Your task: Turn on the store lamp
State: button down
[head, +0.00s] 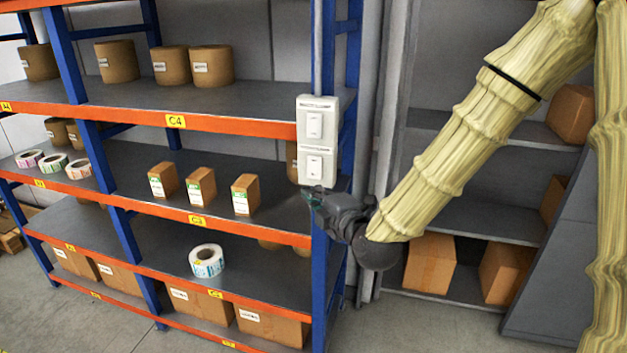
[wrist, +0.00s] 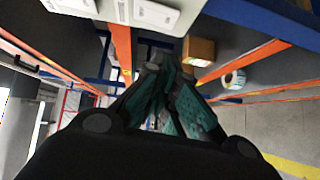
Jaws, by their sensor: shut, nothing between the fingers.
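Two white rocker switches are mounted one above the other on the blue upright of the rack. The upper switch (head: 315,124) and the lower switch (head: 313,166) show in the head view, with small print above each rocker that I cannot read. My gripper (head: 308,196) is just below the lower switch, its fingers pointing left. In the wrist view my gripper (wrist: 165,68) is shut and empty, and a white switch (wrist: 156,14) shows at the top edge. I cannot tell whether the fingers touch the lower switch. No lamp is recognisable in view.
The rack's orange beam (head: 140,117) and blue upright (head: 320,285) stand close to my gripper. Small boxes (head: 246,195) and a label roll (head: 206,260) lie on its shelves. A grey shelf (head: 470,215) with cartons stands at right. Floor is clear in front.

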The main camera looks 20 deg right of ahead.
aim_at(314, 167)
jog(key=shift+w+d+f+p, duration=0.1)
jog(key=shift+w+d+p, duration=0.15)
jog(key=shift+w+p, duration=0.65)
jog(key=shift+w+d+f+p, duration=0.15)
jog(key=shift+w+d, duration=0.1)
jog(key=shift+w, duration=1.2)
jog(key=shift+w+d+f+p, duration=0.1)
jog(key=shift+w+d+p, duration=0.15)
jog(key=shift+w+p, duration=0.65)
jog(key=shift+w+f+b, duration=0.1)
jog(key=shift+w+b, duration=0.2)
jog(key=shift+b, duration=0.25)
jog(key=shift+w+d+f+b, duration=0.15)
jog(key=shift+f+b, duration=0.2)
jog(key=shift+b, duration=0.75)
jog(key=shift+n+b, duration=0.3)
jog(key=shift+b, duration=0.1)
jog(key=shift+w+r+t, duration=0.1)
jog(key=shift+r+t, duration=0.05)
jog(key=shift+t, duration=0.15)
